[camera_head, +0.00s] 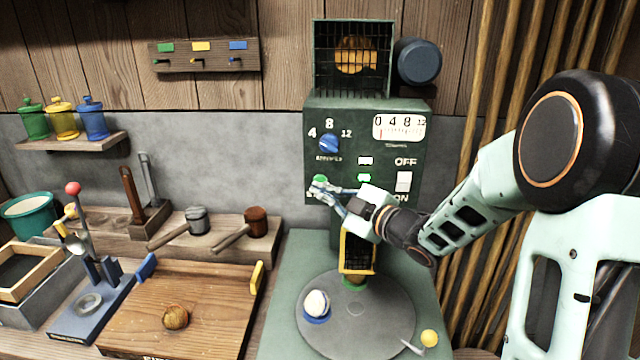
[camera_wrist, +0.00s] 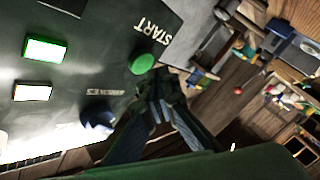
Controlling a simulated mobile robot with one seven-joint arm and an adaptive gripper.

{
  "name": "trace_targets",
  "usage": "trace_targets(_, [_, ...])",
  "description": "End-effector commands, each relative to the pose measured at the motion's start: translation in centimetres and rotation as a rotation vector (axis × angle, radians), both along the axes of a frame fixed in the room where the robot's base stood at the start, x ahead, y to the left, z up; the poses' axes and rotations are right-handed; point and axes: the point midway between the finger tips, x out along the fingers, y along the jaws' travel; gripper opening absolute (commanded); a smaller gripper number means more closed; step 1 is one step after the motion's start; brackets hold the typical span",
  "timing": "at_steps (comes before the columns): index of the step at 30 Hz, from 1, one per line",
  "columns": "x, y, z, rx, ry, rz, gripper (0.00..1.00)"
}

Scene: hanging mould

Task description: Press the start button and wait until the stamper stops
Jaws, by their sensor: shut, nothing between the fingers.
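The green START button (camera_head: 320,180) is at the lower left of the dark green stamper panel (camera_head: 345,130). It also shows in the wrist view (camera_wrist: 142,64), beside the word START. My gripper (camera_head: 318,189) is shut and empty, its fingertips right at the button; in the wrist view the tips (camera_wrist: 157,82) lie just beside it. I cannot tell whether they touch it. Below the panel, a yellow-framed stamper part (camera_head: 357,235) hangs over the round grey turntable (camera_head: 370,325). My wrist partly covers the area above it.
A blue dial (camera_head: 329,143), a meter (camera_head: 399,128), a green-lit lamp (camera_head: 364,178) and a white ON/OFF switch (camera_head: 403,182) are on the panel. A white lump on a blue base (camera_head: 316,305) sits on the turntable. A wooden board (camera_head: 190,300) and mallets (camera_head: 256,222) lie left.

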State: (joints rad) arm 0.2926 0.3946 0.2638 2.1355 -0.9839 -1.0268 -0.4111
Motion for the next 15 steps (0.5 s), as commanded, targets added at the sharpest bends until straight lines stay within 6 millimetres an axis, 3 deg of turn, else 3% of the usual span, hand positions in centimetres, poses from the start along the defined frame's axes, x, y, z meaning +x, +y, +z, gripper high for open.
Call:
trace_targets(5, [-0.3, 0.0, 0.0, 0.0, 0.0, 0.0, 0.0])
trace_targets(15, [-3.6, 0.1, -0.1, -0.001, 0.0, 0.001, 0.0])
